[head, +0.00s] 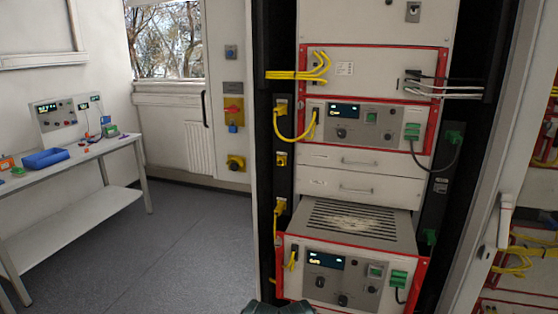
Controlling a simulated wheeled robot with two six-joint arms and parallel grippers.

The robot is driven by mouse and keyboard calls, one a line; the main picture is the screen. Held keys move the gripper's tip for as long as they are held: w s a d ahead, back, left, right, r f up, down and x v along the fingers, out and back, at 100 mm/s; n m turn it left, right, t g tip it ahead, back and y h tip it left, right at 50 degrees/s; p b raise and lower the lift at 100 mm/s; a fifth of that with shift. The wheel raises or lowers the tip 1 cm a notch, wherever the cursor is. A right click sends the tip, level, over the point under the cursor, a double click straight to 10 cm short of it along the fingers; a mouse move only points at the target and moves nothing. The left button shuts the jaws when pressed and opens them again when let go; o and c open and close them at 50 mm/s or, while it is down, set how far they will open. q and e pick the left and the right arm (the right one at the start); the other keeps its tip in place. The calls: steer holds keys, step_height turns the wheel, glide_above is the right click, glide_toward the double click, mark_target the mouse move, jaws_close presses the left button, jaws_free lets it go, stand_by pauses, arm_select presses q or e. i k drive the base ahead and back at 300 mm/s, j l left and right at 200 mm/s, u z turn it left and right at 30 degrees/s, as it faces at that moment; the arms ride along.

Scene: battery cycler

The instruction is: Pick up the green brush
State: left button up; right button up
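I cannot make out a green brush for certain. Small green items lie on the white bench at the left: one (18,171) near the blue tray and one (111,131) near the bench's far end. Both are too small to tell what they are. The lower cycler unit (318,284) is pulled out of the rack, and its slotted top (352,214) bears a pale dusty patch. Neither of my grippers shows clearly. A dark rounded part at the bottom edge looks like part of my own body.
The bench (75,157) holds a blue tray (45,158) and a small instrument panel (55,115). Grey floor (185,245) between bench and rack is clear. Yellow cables (297,75) hang at the rack's left. An open rack door (505,150) stands at the right.

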mark_target(16, 172)
steer(key=u, duration=1.6)
steer(key=z, duration=1.7)
steer(key=u, duration=1.55)
